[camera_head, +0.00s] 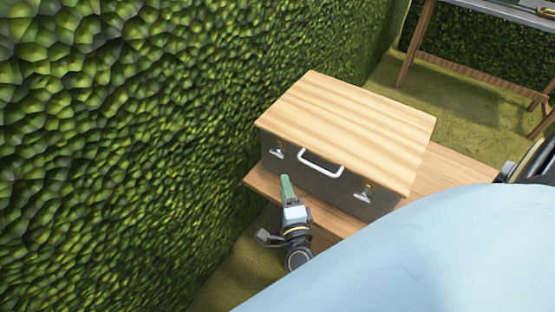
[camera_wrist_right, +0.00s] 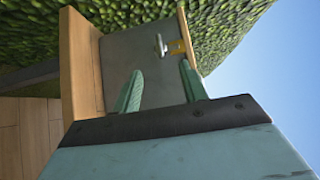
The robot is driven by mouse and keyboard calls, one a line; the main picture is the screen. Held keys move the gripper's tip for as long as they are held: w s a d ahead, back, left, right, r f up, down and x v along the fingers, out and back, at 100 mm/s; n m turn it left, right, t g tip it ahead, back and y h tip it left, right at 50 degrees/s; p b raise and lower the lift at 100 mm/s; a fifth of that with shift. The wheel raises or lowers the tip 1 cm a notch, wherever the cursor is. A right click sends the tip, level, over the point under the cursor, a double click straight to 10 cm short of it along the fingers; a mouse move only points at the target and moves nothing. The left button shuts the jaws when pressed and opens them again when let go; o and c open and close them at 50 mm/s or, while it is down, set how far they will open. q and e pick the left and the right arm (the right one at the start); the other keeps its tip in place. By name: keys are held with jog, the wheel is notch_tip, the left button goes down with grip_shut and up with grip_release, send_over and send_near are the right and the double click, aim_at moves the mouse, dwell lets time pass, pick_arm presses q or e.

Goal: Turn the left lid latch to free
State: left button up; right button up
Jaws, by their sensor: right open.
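A dark grey chest (camera_head: 325,185) with a light wooden lid (camera_head: 350,125) stands on a wooden bench. Its front carries a left latch (camera_head: 277,152), a right latch (camera_head: 364,193) and a white handle (camera_head: 320,163) between them. My right gripper (camera_head: 287,188) is in front of the chest, a little below the left latch. In the right wrist view the same gripper (camera_wrist_right: 160,88) is open and empty. A silver latch with a brass plate (camera_wrist_right: 161,45) shows beyond the fingertips, apart from them. My left gripper is not in view.
The bench (camera_head: 455,172) extends to the right of the chest. A leafy hedge wall (camera_head: 130,130) rises close on the left. Another wooden-legged table (camera_head: 480,15) stands at the back right. Grass lies between them.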

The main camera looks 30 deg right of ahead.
aim_at(277, 157)
jog(key=b+x, duration=0.1)
jog(key=x, duration=0.8)
jog(key=shift+w+d, duration=0.1)
jog(key=shift+w, duration=0.3)
jog(key=shift+w+d, duration=0.2)
jog(key=shift+w, duration=0.3)
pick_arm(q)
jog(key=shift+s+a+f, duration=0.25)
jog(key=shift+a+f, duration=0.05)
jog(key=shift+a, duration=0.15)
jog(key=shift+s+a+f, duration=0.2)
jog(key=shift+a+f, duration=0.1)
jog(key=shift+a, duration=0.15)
